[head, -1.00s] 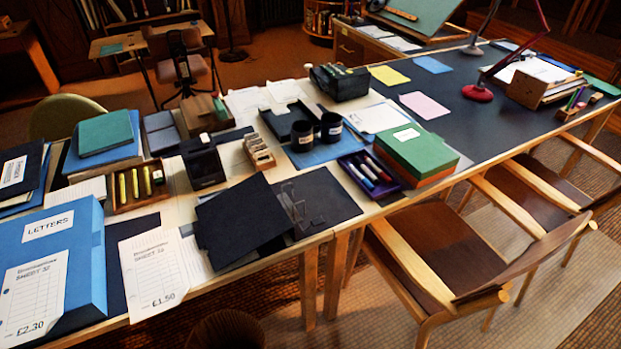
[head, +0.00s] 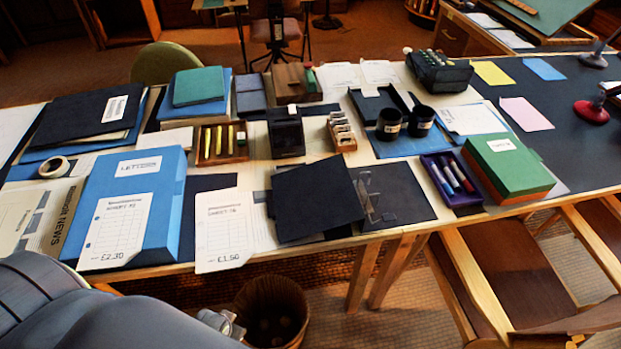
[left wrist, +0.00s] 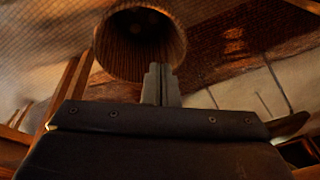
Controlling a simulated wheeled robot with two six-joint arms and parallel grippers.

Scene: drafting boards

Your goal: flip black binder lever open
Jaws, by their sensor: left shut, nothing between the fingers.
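The black binder lies open near the front edge of the table, its dark cover (head: 315,202) tilted at the left and its flat dark side (head: 408,190) at the right. Its metal lever mechanism (head: 369,197) shows beside the cover; I cannot tell how the lever stands. My left gripper (head: 222,322) is low, in front of the table and left of the binder, apart from it. In the left wrist view its fingers (left wrist: 160,82) are together and empty, pointing toward a basket. My right gripper is not in view.
A ribbed basket (head: 272,308) stands on the floor by my left gripper; it also shows in the left wrist view (left wrist: 139,45). A blue letters box (head: 168,200) and a price sheet (head: 222,230) lie left of the binder. A purple pen tray (head: 452,180) is at its right.

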